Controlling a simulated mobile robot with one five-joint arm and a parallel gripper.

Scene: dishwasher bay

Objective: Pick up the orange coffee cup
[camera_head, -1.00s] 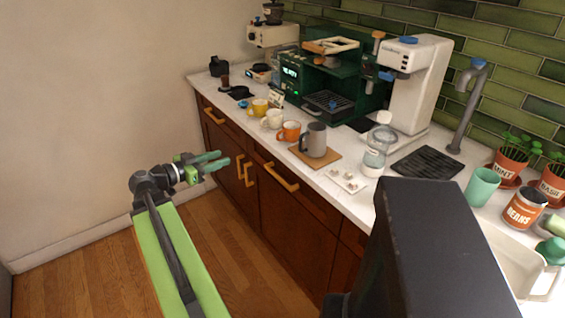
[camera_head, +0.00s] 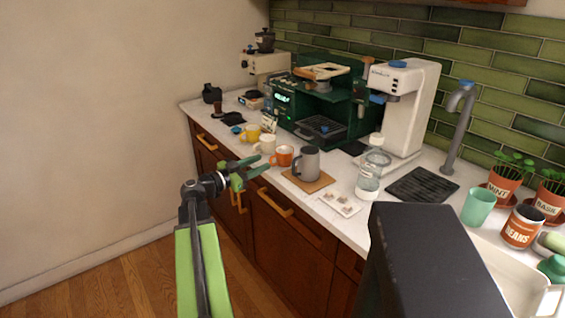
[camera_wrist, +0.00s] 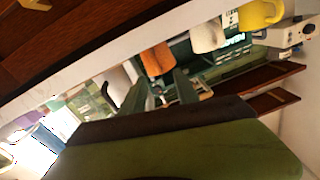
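The orange coffee cup (camera_head: 281,158) stands on the white counter near its front edge, between a cream cup (camera_head: 265,144) and a grey mug (camera_head: 309,163). My gripper (camera_head: 256,173) is open and empty, with its green fingers pointing toward the counter, in front of and to the left of the orange cup. In the tilted wrist view, the orange cup (camera_wrist: 157,60) shows just beyond and between the two fingertips (camera_wrist: 161,77). The fingers appear apart from the cup; the exact gap is hard to tell.
A yellow cup (camera_head: 251,133) stands left of the cream cup. The grey mug is on a wooden board (camera_head: 312,183). A small white tray (camera_head: 340,204) and a glass jar (camera_head: 368,179) stand further right. The green coffee machine (camera_head: 322,112) is behind the cups.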

